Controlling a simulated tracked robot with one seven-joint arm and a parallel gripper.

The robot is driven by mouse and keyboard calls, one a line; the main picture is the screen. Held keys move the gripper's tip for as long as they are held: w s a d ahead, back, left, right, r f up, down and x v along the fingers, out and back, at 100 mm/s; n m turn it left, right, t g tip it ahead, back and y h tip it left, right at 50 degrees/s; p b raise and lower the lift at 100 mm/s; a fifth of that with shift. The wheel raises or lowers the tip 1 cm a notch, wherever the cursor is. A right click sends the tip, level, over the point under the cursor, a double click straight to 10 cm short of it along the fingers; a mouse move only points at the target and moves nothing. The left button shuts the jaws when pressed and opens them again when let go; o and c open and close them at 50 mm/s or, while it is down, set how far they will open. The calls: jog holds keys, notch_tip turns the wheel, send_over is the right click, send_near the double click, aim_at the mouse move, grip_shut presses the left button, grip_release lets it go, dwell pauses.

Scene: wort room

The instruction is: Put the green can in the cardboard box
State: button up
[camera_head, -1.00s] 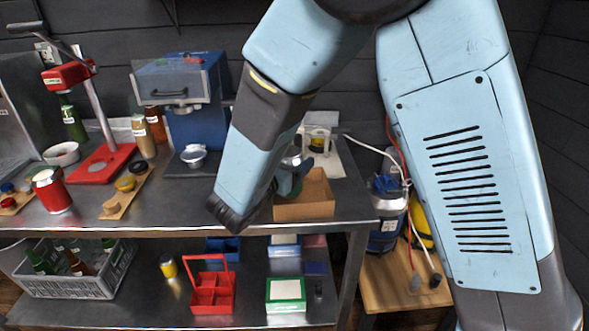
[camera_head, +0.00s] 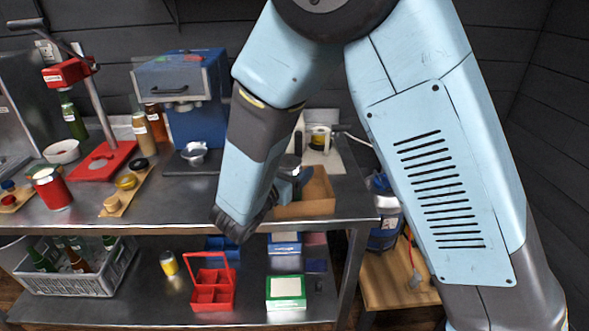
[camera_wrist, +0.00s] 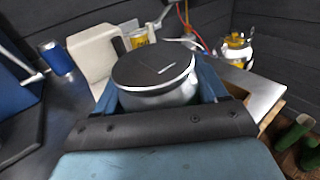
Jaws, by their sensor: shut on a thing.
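My gripper (camera_wrist: 156,85) is shut on a round can (camera_wrist: 153,68); its flat dark end faces the wrist camera. Its visible side is silvery; I cannot see green on it. In the head view my gripper (camera_head: 288,178) is partly behind my forearm, at the left back of the cardboard box (camera_head: 308,210). The open cardboard box stands at the front right of the steel table. The can is near the box, but I cannot tell whether it is over the opening. Most of the box interior is hidden.
A blue machine (camera_head: 195,105), red press (camera_head: 103,160) and red can (camera_head: 51,188) stand on the table to the left. A white-backed stand (camera_head: 322,150) is behind the box. The lower shelf holds a grey crate (camera_head: 95,283) and red carrier (camera_head: 212,290).

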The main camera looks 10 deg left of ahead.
jog(key=o, duration=1.3)
jog(key=shift+r, duration=0.1)
jog(key=shift+r, duration=0.2)
jog(key=v, duration=1.2)
jog(key=shift+r, duration=0.3)
